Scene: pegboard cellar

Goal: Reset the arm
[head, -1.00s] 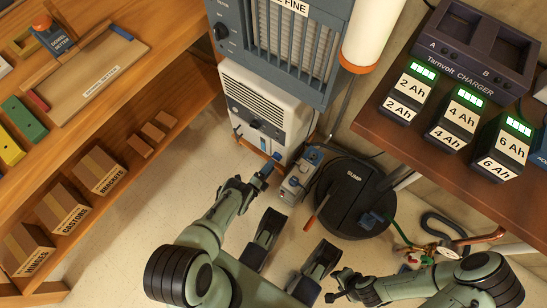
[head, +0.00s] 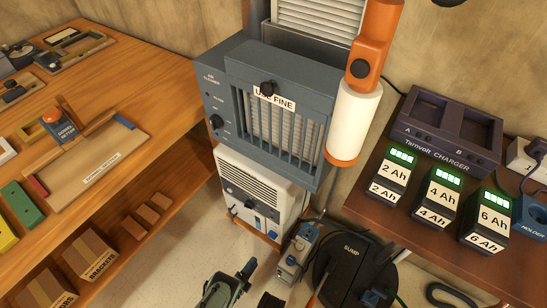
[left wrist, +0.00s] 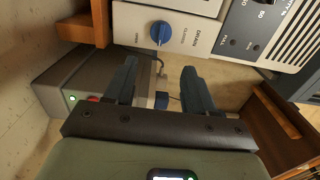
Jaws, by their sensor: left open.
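My left gripper (head: 248,268) shows at the bottom of the head view, with the green forearm below it. It is in front of the white appliance (head: 262,195) on the floor. In the left wrist view its two dark fingers (left wrist: 160,78) are apart with nothing between them. Beyond the fingertips is a blue knob (left wrist: 161,32) on a white panel marked drain. My right gripper is outside the head view.
A grey filter unit (head: 270,110) stands above the white appliance. The wooden bench (head: 170,90) is at left. The brown table (head: 400,225) at right holds the charger (head: 445,130) and several batteries. The sump lid (head: 345,265) is on the floor.

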